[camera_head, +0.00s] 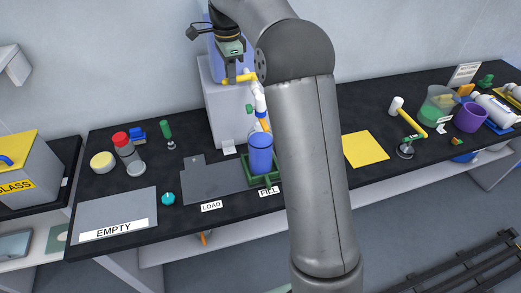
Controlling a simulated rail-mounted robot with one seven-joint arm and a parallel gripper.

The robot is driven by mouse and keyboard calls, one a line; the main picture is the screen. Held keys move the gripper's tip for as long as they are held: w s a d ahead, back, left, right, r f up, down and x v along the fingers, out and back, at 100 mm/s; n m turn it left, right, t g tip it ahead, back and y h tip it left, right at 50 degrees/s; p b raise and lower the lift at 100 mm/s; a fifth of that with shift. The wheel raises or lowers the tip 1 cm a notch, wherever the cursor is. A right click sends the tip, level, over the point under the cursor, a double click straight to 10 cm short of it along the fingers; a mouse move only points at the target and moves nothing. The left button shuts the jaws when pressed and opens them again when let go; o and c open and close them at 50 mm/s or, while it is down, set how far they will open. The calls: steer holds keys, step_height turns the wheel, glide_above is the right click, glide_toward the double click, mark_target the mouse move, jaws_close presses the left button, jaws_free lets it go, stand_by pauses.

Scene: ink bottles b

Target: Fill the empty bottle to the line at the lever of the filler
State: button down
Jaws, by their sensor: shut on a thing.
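The filler (217,110) is a pale grey box with a blue tank (214,60) on top, at the back of the black bench. My gripper (230,74) is shut on its yellow lever (245,77), from above. A white spout (258,98) with an orange lower part hangs from the filler's front. Below it a bottle (260,157) stands upright in a green holder (262,184) by the FILL label (268,191). Blue shows in the bottle; I cannot make out its line or exact level. My arm hides the area right of it.
A grey LOAD plate (205,183) and an EMPTY mat (115,212) lie to the left and look bare. Red-capped bottle (124,146), yellow-lidded jar (102,162) and teal knob (168,198) stand nearby. A yellow mat (366,150) lies right of my arm.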

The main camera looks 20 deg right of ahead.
steer(key=s+n, duration=0.1)
steer(key=n, duration=0.2)
steer(key=shift+s+d, duration=0.25)
steer(key=shift+s, duration=0.15)
steer(key=shift+s+d+n, duration=0.15)
steer(key=shift+s+n, duration=0.2)
steer(key=shift+n, duration=0.35)
